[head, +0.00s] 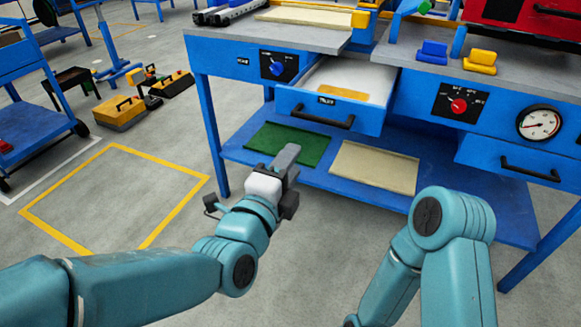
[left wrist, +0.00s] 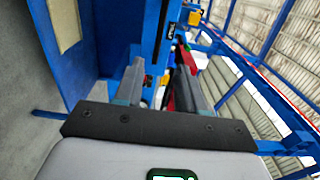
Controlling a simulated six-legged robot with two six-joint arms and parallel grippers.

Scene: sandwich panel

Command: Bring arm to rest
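My left arm reaches in from the left in the head view, and its gripper (head: 287,158) is in the air in front of the blue workbench's lower shelf. In the left wrist view its two grey fingers (left wrist: 158,82) stand apart with a gap between them and nothing held. My right arm (head: 440,235) is bent at the lower right of the head view, its elbow raised. The right gripper is out of view.
The blue workbench (head: 225,125) has an open drawer (head: 330,108) with a yellow piece (head: 343,92) inside. A green panel (head: 288,145) and a beige panel (head: 374,168) lie on the lower shelf. Floor inside the yellow outline (head: 115,195) is clear.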

